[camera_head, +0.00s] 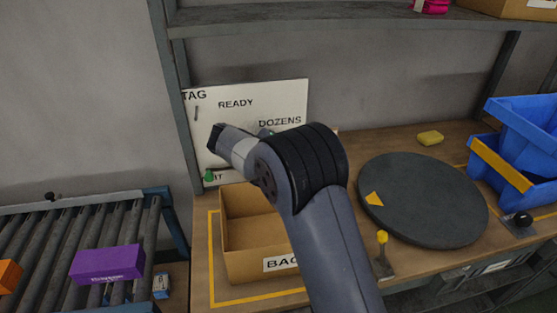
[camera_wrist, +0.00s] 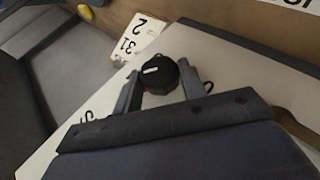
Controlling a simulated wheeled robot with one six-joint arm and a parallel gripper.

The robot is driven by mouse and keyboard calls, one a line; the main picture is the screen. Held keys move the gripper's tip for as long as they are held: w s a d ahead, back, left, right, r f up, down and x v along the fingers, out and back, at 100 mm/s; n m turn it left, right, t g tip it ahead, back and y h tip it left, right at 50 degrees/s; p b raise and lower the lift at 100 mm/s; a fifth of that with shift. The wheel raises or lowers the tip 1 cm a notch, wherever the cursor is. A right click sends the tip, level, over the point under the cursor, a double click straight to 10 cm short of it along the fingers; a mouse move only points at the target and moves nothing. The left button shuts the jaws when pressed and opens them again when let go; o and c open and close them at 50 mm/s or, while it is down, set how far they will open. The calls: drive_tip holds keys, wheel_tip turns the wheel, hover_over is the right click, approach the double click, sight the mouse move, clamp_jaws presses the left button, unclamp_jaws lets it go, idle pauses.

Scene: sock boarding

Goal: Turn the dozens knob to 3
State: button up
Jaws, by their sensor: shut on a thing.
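The white panel (camera_head: 290,97) stands upright at the back of the bench, with the words TAG, READY and DOZENS on it. My arm covers the area below DOZENS, so the knob is hidden in the head view. In the wrist view, a round black knob (camera_wrist: 160,70) with a short white mark sits between the two fingers of my gripper (camera_wrist: 157,82). The fingers are shut on the knob, one on each side. Printed digits, including 1, 2 and 3, show beside it. I cannot tell which digit the white mark points to.
An open cardboard box (camera_head: 237,270) stands below the panel. A dark round turntable (camera_head: 430,205) lies to the right, with blue bins (camera_head: 530,130) beyond it. A roller conveyor (camera_head: 40,250) carrying a purple box (camera_head: 107,265) is at the left.

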drive_tip(key=shift+h+b, duration=0.45)
drive_tip(key=shift+h, duration=0.05)
idle(0.4)
drive_tip(key=o, duration=1)
drive_tip(key=shift+c, duration=0.2)
drive_tip(key=shift+a, duration=0.1)
drive_tip(key=v, duration=1)
drive_tip(key=shift+s+a, duration=0.2)
drive_tip(key=shift+s, duration=0.1)
drive_tip(key=shift+r, duration=0.1)
drive_tip(key=x, duration=1.1)
drive_tip(key=shift+r, duration=0.1)
